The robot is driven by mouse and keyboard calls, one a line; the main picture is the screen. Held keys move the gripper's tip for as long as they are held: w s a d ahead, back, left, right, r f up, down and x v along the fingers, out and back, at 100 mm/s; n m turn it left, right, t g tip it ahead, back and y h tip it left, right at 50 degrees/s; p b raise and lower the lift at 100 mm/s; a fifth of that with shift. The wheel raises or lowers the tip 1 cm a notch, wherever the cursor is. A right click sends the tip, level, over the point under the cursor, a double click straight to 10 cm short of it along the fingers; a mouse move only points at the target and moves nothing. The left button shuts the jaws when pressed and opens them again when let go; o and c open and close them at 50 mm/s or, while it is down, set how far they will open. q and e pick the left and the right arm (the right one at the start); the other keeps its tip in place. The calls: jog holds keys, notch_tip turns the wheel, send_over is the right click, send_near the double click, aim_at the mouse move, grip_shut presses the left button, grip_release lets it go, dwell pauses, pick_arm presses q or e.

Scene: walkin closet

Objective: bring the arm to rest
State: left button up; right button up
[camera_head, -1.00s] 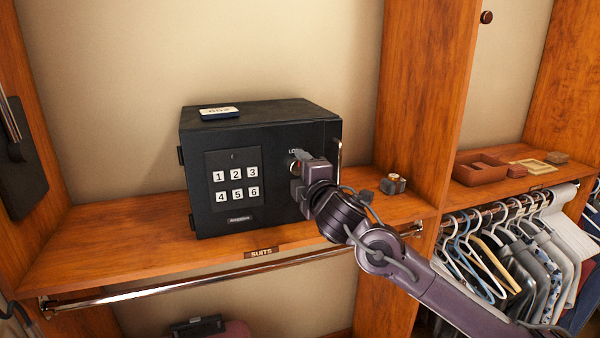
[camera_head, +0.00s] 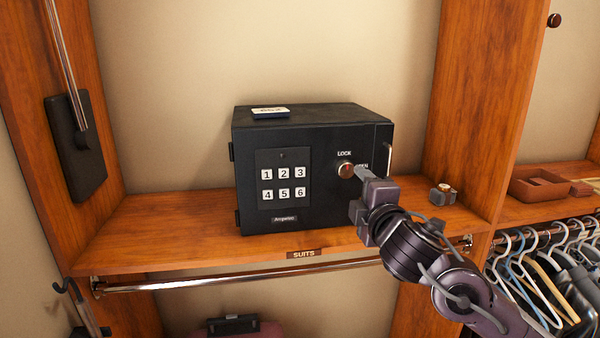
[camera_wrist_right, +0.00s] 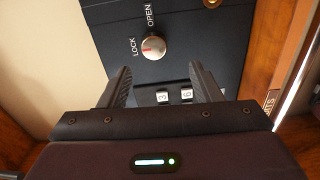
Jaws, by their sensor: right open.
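My right arm reaches in from the lower right in the head view. Its gripper (camera_head: 362,182) is in front of the right part of a black safe (camera_head: 250,215), close to the round knob (camera_head: 345,170). In the right wrist view the two fingers (camera_wrist_right: 160,88) are apart with nothing between them. The knob (camera_wrist_right: 153,47) shows beyond the fingertips, clear of them, with a red mark toward the LOCK side. The safe door is shut. My left gripper is not in view.
The safe stands on a wooden shelf (camera_head: 150,232) with a SUITS label and a metal rail (camera_head: 200,281) below. A small watch-like item (camera_head: 443,194) lies right of the safe. Hangers with clothes (camera_head: 545,270) are at the right. The shelf left of the safe is clear.

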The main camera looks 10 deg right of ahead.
jog(key=s+a+f+m+g, duration=0.25)
jog(key=s+f+m, duration=0.2)
jog(key=f, duration=0.55)
jog(key=s+a+f+m+g, duration=0.1)
jog(key=s+f+m+g, duration=0.25)
jog(key=s+f, duration=0.45)
jog(key=s+d+f+m+g, duration=0.3)
jog(key=s+f+m+g, duration=0.5)
jog(key=s+f, duration=1)
notch_tip(320, 180, down, 28)
jog(key=s+g, duration=0.2)
jog(key=s+d+f, duration=0.3)
jog(key=s+f, duration=1.5)
jog(key=s, duration=0.1)
jog(key=shift+s+f+n+g+h, duration=0.2)
jog(key=shift+f+n+g+h, duration=0.1)
jog(key=shift+f+g, duration=0.1)
jog(key=shift+d, duration=0.1)
